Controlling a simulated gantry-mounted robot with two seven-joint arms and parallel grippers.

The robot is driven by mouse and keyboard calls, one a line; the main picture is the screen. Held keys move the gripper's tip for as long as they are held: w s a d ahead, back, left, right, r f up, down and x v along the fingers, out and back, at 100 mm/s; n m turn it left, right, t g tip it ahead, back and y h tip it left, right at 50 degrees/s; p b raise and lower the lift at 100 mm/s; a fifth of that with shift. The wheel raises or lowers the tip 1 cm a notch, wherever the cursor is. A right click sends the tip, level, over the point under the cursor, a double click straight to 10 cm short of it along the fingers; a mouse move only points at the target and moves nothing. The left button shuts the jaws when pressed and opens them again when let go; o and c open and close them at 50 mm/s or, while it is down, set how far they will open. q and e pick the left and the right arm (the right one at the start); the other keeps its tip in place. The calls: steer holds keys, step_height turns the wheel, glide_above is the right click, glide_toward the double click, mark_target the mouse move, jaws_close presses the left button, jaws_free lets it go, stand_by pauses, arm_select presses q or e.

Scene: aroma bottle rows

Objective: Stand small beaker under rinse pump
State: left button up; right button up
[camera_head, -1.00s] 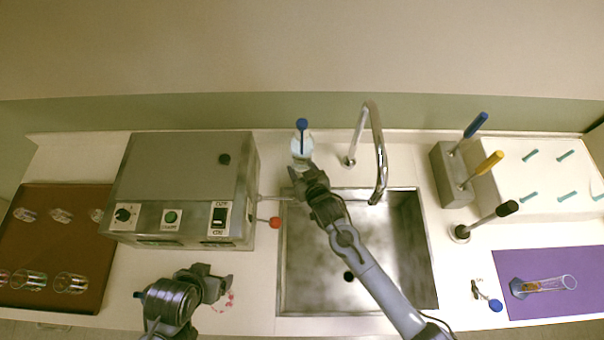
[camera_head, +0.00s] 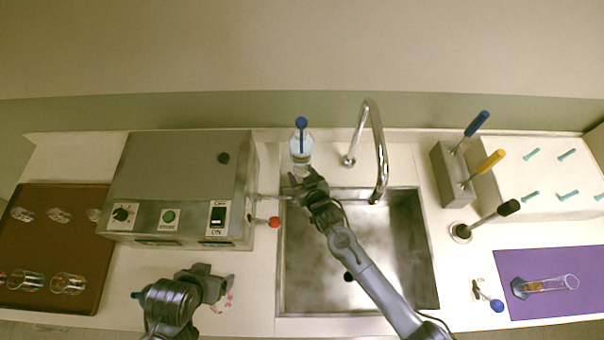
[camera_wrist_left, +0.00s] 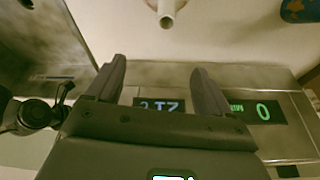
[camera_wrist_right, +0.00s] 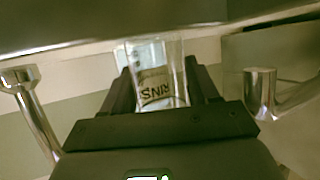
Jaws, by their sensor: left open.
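The rinse pump (camera_head: 301,148), a clear bottle with a blue top, stands on the counter behind the sink. Its label, showing "RINS", appears upside down in the right wrist view. My right gripper (camera_head: 308,181) is just in front of the pump at the sink's back edge. In the right wrist view a clear glass that looks like the small beaker (camera_wrist_right: 177,62) fills the gap between its fingers. The label shows through the glass, and the beaker is hard to make out in the head view. My left gripper (camera_head: 213,283) is open and empty in front of the grey machine.
A steel sink (camera_head: 430,270) with a tall faucet (camera_head: 380,150) lies under my right arm. A grey control box (camera_head: 180,190) with a red-tipped lever stands left. Several glasses lie on a brown tray (camera_head: 50,245). A purple mat (camera_head: 560,260) holds a glass cylinder.

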steer(key=o, duration=0.3)
steer(key=shift+a, duration=0.1)
steer(key=shift+o, duration=0.2)
steer(key=shift+r, duration=0.1)
steer(key=shift+r+p, duration=0.3)
steer(key=shift+r, duration=0.05)
steer(key=shift+s+r, duration=0.15)
steer(key=shift+s, duration=0.1)
steer(key=s+d+r+g+h, duration=0.1)
steer(key=s+d+r+g, duration=0.1)
steer(key=s+d, duration=0.5)
steer(key=s+d+r+m+g+h, duration=0.1)
steer(key=s+d+r+g+h, duration=0.1)
steer(key=s+d, duration=0.5)
steer(key=s+d+r+m+g+h+p, duration=0.1)
steer(key=s+d+r+g, duration=0.3)
steer(key=s, duration=1.3)
steer(key=d+g, duration=0.1)
steer(key=d, duration=0.3)
steer(key=shift+h, duration=0.4)
steer(key=shift+a+r, duration=0.1)
steer(key=shift+r, duration=0.1)
